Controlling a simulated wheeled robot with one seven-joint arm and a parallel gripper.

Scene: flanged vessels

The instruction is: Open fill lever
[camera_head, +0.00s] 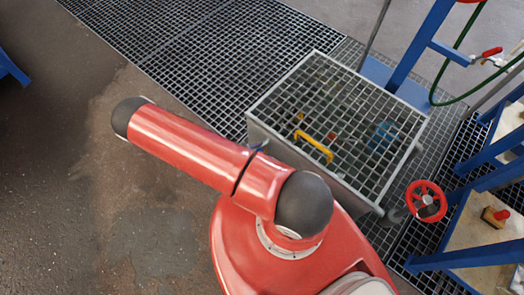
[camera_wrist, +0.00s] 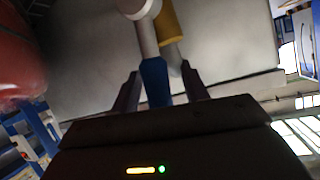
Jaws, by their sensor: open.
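In the wrist view my gripper (camera_wrist: 160,71) is open, with one dark finger on each side of a bar with a blue end (camera_wrist: 155,80). The bar has a pale shaft that runs up to a white round part (camera_wrist: 138,7). It looks like a lever, but I cannot tell whether it is the fill lever. A yellow cylindrical part (camera_wrist: 172,28) stands close behind it. The fingers look apart from the blue end. In the head view my red arm hides the gripper, and a small red-handled lever (camera_head: 487,53) shows at the upper right.
A red handwheel (camera_head: 426,201), a green hose (camera_head: 440,84) and blue framing (camera_head: 420,45) are at the right. A pale grey surface (camera_wrist: 85,65) fills the wrist view's background. Open floor lies left.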

